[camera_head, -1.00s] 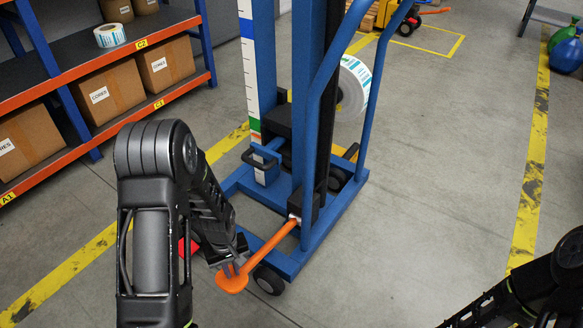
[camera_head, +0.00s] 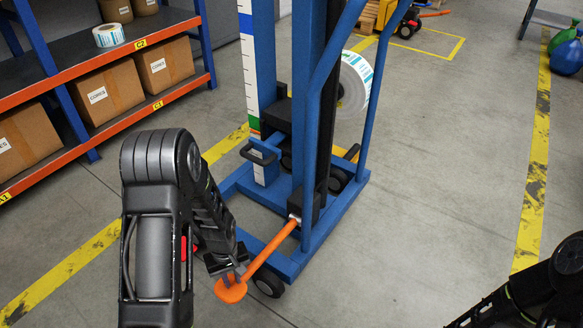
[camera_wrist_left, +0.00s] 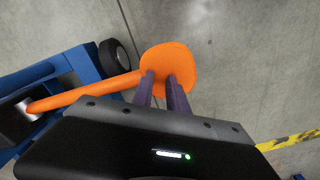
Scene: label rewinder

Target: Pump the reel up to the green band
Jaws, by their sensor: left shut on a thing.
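The blue lifter (camera_head: 310,140) stands on small wheels. An orange pump lever (camera_head: 270,250) slopes down from its black block to a round paddle end. My left gripper (camera_head: 238,272) is shut on the paddle end, and the wrist view shows its two fingers (camera_wrist_left: 166,88) on the orange disc (camera_wrist_left: 175,62). The white-and-blue label reel (camera_head: 357,82) hangs at the mast's far side, partly hidden by the posts. A white scale (camera_head: 247,60) runs up the left post, with a green band (camera_head: 254,124) near its lower end. My right gripper is out of view.
A shelf rack with boxes (camera_head: 110,88) and a small roll (camera_head: 109,35) stands at the left. A caster wheel (camera_head: 268,282) sits close beside the lever. Yellow floor lines (camera_head: 535,150) cross the floor. Open floor lies right of the lifter.

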